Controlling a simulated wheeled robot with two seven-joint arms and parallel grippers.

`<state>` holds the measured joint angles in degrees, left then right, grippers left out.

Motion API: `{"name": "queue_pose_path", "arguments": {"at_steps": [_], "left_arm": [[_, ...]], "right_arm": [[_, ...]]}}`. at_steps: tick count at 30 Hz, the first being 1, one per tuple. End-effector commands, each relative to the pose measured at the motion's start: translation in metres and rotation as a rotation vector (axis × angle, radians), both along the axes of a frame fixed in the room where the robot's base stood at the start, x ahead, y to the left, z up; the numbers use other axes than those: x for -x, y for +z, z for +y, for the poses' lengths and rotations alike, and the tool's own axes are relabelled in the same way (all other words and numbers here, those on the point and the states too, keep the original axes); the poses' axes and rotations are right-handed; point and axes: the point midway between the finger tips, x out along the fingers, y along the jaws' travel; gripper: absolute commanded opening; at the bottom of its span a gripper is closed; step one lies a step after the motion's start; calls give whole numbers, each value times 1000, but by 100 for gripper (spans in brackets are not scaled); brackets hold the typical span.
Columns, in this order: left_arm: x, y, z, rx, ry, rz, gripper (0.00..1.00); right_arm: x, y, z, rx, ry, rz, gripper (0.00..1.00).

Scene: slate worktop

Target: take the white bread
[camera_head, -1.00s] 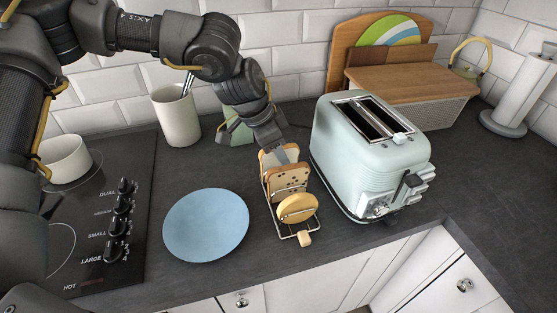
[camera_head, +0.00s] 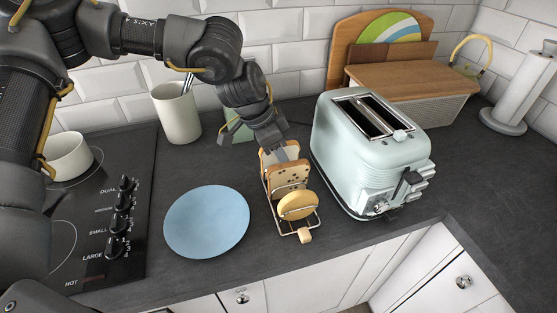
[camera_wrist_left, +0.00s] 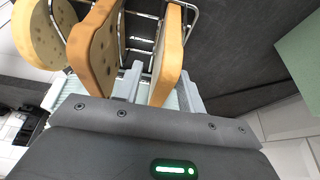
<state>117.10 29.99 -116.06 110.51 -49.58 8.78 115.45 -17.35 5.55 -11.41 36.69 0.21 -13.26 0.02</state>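The white bread (camera_head: 266,160), a pale slice with a brown crust, stands upright at the back of a wire rack (camera_head: 313,222). My left gripper (camera_head: 281,154) is above it, pointing down. In the left wrist view the white bread (camera_wrist_left: 171,50) stands between the two fingers of my left gripper (camera_wrist_left: 160,88). The fingers are apart, one on each side of the slice, with a small gap on the left. Their tips are partly hidden. My right gripper is not in view.
A seeded slice (camera_head: 288,178) and a round yellow bread (camera_head: 298,205) stand in front in the rack. A mint toaster (camera_head: 370,150) is close on the right. A blue plate (camera_head: 206,222) lies left. A mug (camera_head: 177,115) stands behind.

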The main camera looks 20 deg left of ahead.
Motion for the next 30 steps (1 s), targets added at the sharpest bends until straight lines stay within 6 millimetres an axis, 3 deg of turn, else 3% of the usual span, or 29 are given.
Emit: {"name": "queue_pose_path", "arguments": {"at_steps": [4,12,24,30], "left_arm": [[0,0,0,0,0,0,36],[0,0,0,0,0,0,1],[0,7,0,-2,-1,-2,1],[-1,46,-1,4,0,-5,1]], "right_arm": [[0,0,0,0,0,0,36],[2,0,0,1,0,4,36],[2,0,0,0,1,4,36],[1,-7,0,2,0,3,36]]}}
